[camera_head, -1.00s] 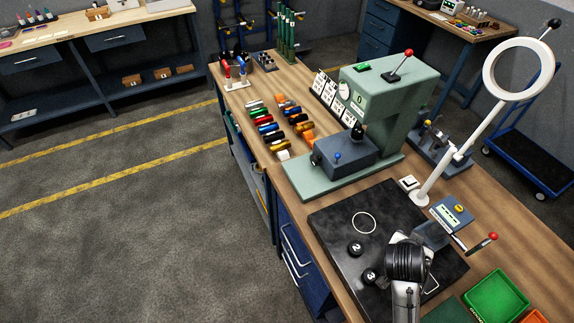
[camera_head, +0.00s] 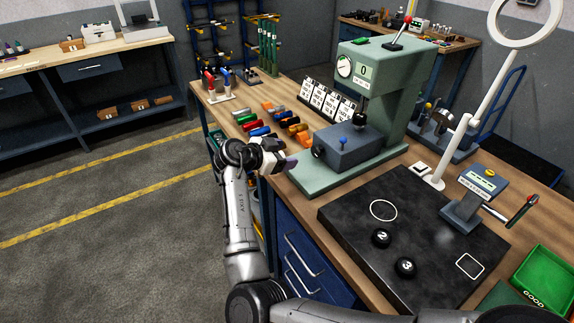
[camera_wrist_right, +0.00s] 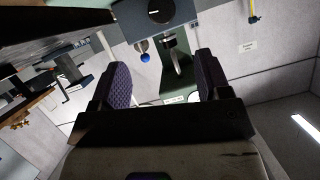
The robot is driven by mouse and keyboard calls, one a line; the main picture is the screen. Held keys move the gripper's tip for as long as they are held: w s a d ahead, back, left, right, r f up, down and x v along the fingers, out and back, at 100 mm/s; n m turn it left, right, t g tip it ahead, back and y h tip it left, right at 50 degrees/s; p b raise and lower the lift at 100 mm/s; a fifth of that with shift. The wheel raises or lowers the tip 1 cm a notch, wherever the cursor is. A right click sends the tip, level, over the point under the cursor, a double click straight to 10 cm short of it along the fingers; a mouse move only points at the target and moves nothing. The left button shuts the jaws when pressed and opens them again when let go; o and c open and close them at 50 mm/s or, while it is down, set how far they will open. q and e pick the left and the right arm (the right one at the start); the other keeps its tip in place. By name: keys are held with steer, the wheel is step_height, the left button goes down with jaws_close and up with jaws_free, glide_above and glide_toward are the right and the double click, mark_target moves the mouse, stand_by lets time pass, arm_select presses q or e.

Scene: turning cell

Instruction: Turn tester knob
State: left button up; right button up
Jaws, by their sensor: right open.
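The tester (camera_head: 403,70) is a green machine on the wooden bench, with a red-tipped lever on top and a dial on its head. On its base sits a blue-grey box (camera_head: 352,154) with a small blue ball (camera_head: 342,141). A dark round knob (camera_head: 318,152) is on the box's face; it also shows in the right wrist view (camera_wrist_right: 160,12), ahead of the fingers. My right gripper (camera_head: 288,164) is just left of the box, apart from the knob, and open. Its two fingers (camera_wrist_right: 160,80) show empty in the right wrist view. My left gripper is out of view.
Coloured cylindrical pieces (camera_head: 268,127) lie left of the tester. A black plate (camera_head: 350,215) with discs marked 2 and 3 is in front of it. A ring on a white stand (camera_head: 455,140), a small gauge (camera_head: 480,181) and a green bin (camera_head: 545,280) are at right.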

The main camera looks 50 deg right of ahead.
mark_target(314, 152)
steer(key=b+x, duration=0.1)
steer(key=x, duration=1)
steer(key=shift+w+d+f, duration=0.1)
steer(key=shift+d+f, duration=0.1)
steer(key=shift+f, duration=0.1)
steer(key=shift+x, duration=0.95)
